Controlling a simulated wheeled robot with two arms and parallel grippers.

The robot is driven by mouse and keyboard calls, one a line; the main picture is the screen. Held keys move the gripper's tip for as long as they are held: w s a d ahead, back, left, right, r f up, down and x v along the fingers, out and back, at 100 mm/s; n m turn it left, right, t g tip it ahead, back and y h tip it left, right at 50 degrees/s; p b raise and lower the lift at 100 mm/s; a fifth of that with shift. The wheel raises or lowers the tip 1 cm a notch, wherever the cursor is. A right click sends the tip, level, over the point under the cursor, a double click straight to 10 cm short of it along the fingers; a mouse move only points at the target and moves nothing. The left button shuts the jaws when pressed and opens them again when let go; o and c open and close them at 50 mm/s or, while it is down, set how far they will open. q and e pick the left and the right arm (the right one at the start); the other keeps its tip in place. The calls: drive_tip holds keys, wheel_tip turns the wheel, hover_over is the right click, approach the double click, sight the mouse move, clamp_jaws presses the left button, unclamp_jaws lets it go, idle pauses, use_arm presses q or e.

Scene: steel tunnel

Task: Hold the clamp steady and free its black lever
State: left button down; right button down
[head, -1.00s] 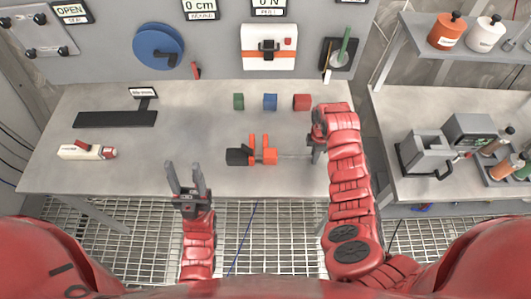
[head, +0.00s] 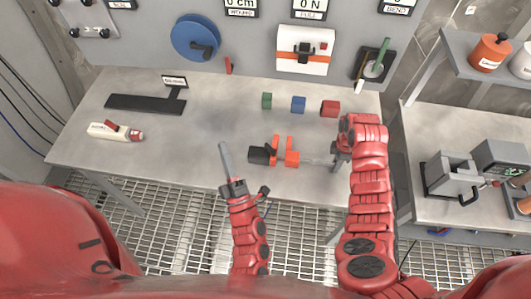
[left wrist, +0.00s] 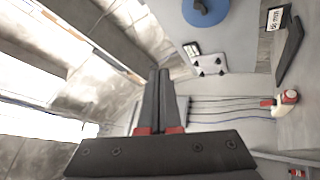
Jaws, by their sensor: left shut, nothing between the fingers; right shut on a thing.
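The clamp (head: 289,151) lies on the bench, with two orange jaws, a thin metal bar running right and a black part (head: 258,155) at its left end; I cannot tell if that part is the lever. My right gripper (head: 336,158) is shut at the right end of the clamp's bar, and its fingers are partly hidden by my arm. My left gripper (head: 225,152) is shut and empty, pointing up to the left of the clamp and apart from it. Its closed fingers (left wrist: 158,100) show in the left wrist view. The clamp is not in that view.
Green (head: 267,101), blue (head: 298,104) and red (head: 329,108) blocks stand behind the clamp. A black T-shaped plate (head: 145,103) and a white-and-red tool (head: 115,132) lie at left. A grey vise (head: 449,178) stands on the right bench. The bench's left middle is clear.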

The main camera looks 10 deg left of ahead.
use_arm(q)
drive_tip(key=w+d+f+n+g+h, duration=0.1)
drive_tip(key=d+f+n+g+h, duration=0.3)
drive_tip(key=f, duration=0.5)
drive_tip(key=n+g+h, duration=0.1)
drive_tip(key=n+h, duration=0.2)
approach(263, 158)
drive_tip(key=r, duration=0.3)
drive_tip(key=shift+d+r, duration=0.2)
drive_tip(key=x, duration=1)
drive_tip(key=shift+a+f, duration=0.1)
